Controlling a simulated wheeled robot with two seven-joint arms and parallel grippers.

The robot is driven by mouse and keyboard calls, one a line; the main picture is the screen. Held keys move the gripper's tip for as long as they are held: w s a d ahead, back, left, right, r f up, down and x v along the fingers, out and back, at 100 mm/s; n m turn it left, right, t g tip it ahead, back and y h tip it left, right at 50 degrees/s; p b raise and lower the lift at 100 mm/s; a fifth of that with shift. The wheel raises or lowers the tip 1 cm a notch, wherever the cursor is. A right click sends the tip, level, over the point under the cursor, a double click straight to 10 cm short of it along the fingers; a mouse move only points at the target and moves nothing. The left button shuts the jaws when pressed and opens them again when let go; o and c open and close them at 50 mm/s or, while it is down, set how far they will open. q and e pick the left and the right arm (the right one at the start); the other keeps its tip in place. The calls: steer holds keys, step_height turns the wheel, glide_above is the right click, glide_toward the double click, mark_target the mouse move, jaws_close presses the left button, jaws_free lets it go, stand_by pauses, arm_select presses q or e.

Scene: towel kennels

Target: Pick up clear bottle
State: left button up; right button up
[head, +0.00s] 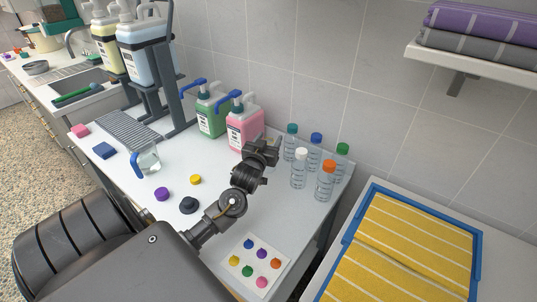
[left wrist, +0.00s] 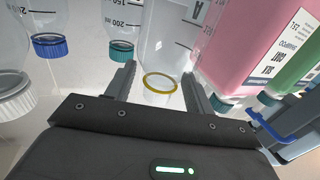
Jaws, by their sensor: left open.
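The clear bottle (left wrist: 165,50) shows in the left wrist view, with a yellow ring (left wrist: 160,83) at its mouth and dark graduation marks. It stands between a teal-capped bottle and the pink jug. My left gripper (left wrist: 158,85) is open, with one finger on each side of the bottle's mouth end in the picture; I cannot tell whether they touch it. In the head view the left gripper (head: 265,151) is over the back of the white table, left of the capped bottles, and mostly hides the clear bottle. My right gripper is not in view.
Capped bottles stand close by: teal (head: 291,143), blue (head: 315,153), green (head: 341,161), white (head: 300,169) and orange (head: 326,182). A pink jug (head: 243,130) and a green jug (head: 211,117) stand to the left. Loose lids and a colored-dot card (head: 255,265) lie in front.

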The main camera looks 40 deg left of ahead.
arm_select(q)
steer(key=c, duration=0.7)
jaws_close()
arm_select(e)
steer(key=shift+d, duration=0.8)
